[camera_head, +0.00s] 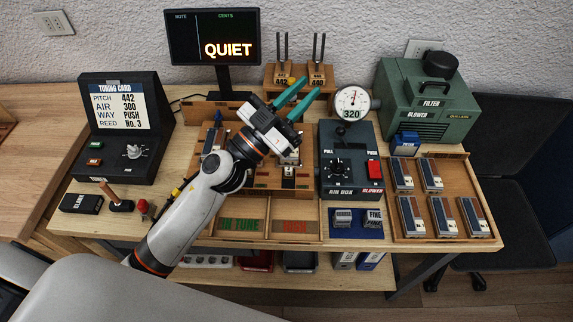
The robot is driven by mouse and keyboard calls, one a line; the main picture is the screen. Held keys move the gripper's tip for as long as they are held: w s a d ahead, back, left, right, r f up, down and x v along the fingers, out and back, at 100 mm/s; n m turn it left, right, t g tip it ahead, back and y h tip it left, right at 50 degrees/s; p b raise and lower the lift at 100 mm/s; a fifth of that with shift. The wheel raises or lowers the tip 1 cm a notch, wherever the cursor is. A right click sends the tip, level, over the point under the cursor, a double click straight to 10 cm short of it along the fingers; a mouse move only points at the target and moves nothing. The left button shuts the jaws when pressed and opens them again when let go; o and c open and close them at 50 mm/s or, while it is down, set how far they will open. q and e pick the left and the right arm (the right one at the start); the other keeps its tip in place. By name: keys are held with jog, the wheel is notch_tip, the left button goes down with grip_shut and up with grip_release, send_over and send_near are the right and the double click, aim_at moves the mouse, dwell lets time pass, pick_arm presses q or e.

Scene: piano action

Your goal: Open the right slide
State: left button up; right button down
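The wooden reed stand (262,181) sits mid-table, partly covered by my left arm. A small blue-topped part (217,120) stands at its left, and silver and dark parts (290,157) show at its right, just below my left gripper. Which of these is the right slide I cannot tell; the arm hides some of the stand. My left gripper (311,87) has two green fingers spread apart with nothing between them. It reaches over the stand's right side, pointing up and right toward the tuning forks. My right gripper is out of view.
The air box (337,196) with a dial gauge (352,104) stands right of the stand. Tuning forks (318,75) and a screen (213,39) are behind. A tray of reed blocks (480,237) lies right, and a tuning-card console (124,127) left.

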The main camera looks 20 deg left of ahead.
pick_arm(q)
jog(key=s+d+m+g+h, duration=0.2)
jog(key=d+m+g+h, duration=0.4)
jog(key=m+g, duration=0.25)
jog(key=n+g+y, duration=0.3)
jog(key=g+y, duration=0.7)
jog(key=y, duration=0.5)
send_near(287, 169)
jog(key=shift+t, duration=0.25)
jog(key=p+x, duration=0.1)
jog(key=x, duration=0.8)
jog(key=shift+s+f+p, duration=0.1)
jog(key=shift+f+p, duration=0.05)
jog(key=shift+p, duration=0.15)
grip_shut()
